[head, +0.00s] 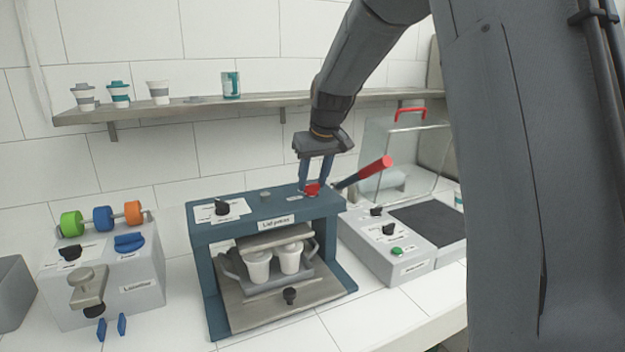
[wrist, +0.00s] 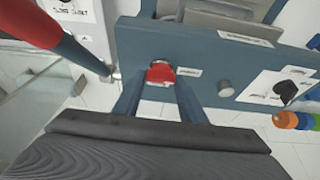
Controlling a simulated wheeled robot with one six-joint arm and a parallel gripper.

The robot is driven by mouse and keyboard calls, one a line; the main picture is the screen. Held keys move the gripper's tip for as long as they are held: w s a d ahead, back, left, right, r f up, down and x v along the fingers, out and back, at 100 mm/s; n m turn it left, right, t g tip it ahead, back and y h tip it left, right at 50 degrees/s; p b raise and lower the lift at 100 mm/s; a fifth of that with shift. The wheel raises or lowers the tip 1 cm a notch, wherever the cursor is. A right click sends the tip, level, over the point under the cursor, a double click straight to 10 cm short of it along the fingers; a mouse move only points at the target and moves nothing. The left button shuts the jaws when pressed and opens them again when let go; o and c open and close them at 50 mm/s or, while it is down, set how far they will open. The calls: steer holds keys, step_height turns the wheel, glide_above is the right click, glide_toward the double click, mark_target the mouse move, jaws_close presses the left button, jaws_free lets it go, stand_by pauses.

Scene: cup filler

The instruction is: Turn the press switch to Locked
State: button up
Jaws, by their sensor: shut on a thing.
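The blue lid press (head: 270,238) stands in the middle of the counter. A small red switch knob (head: 311,190) sits on its top near the right end, with a small white label beside it. My gripper (head: 316,180) points down from above with its two blue fingers shut on the red knob. In the wrist view the red knob (wrist: 160,73) shows between the fingertips, and its label (wrist: 189,72) is too small to read. A black knob (head: 222,207) on a white label plate is at the top left of the press.
A lever with a red grip (head: 374,168) rises just right of my gripper. Two white cups (head: 258,267) stand in the press. A grey box with coloured rollers (head: 120,280) is at left, and a grey machine (head: 385,260) at right. A shelf (head: 200,110) runs behind.

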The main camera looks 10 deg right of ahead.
stand_by(0.5)
steer(key=o, duration=1.1)
steer(key=shift+c, duration=0.2)
steer(key=shift+r, duration=0.1)
steer(key=b+v, duration=0.2)
steer(key=v, duration=0.5)
steer(key=shift+r, duration=0.35)
steer(key=shift+s+d, duration=0.1)
steer(key=shift+s, duration=0.05)
